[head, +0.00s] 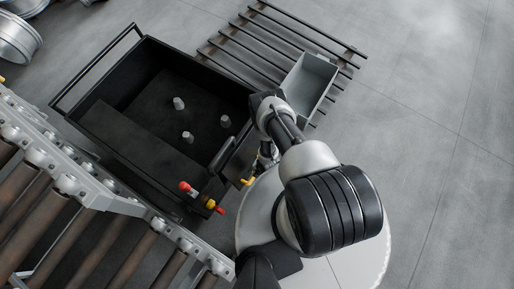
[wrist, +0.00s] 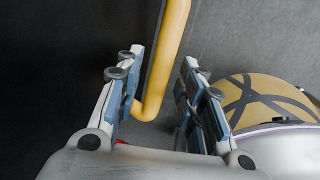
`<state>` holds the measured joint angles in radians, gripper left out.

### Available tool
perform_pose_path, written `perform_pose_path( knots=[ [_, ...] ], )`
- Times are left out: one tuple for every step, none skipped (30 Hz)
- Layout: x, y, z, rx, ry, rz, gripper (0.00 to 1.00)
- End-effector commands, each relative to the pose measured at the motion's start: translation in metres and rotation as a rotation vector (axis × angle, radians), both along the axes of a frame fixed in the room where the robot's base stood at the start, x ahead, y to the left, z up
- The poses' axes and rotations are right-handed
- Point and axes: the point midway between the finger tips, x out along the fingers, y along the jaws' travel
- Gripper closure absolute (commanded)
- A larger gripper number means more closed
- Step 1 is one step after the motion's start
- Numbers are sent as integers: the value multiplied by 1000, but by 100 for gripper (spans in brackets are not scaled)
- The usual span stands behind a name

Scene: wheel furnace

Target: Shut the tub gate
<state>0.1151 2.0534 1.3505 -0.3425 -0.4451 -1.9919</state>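The black tub (head: 165,60) lies left of my arm in the head view, with pale pegs standing on its floor. A dark panel (head: 240,158) at its right end appears to be the gate, angled out from the tub; my arm partly covers it. A yellow handle (head: 247,182) is at the panel's lower end. In the wrist view the yellow handle (wrist: 167,55) runs between the two fingers of my gripper (wrist: 159,75). The fingers are apart, with a gap on the handle's right side. In the head view my gripper is mostly hidden behind my arm.
Red and yellow knobs (head: 202,198) stick out at the tub's near corner. A roller conveyor (head: 100,195) runs along the lower left. A grey bin (head: 309,82) stands on a slatted rack (head: 262,38) behind the arm. Open floor (head: 440,120) lies to the right.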

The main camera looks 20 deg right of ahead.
Motion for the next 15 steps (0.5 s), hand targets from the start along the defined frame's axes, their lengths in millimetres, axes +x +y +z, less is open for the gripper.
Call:
perform_pose_path(
  knots=[
    [0,0,0,0,0,0,70],
    [0,0,0,0,0,0,72],
    [0,0,0,0,0,0,75],
    [0,0,0,0,0,0,77],
    [0,0,0,0,0,0,79],
    [0,0,0,0,0,0,81],
    [0,0,0,0,0,-1,83],
    [0,0,0,0,0,0,85],
    [0,0,0,0,0,-1,88],
    [0,0,0,0,0,-1,90],
    [0,0,0,0,0,-1,92],
    [0,0,0,0,0,-1,95],
    [0,0,0,0,0,0,97],
    [0,0,0,0,0,-1,99],
    [0,0,0,0,0,-1,100]
  ],
)
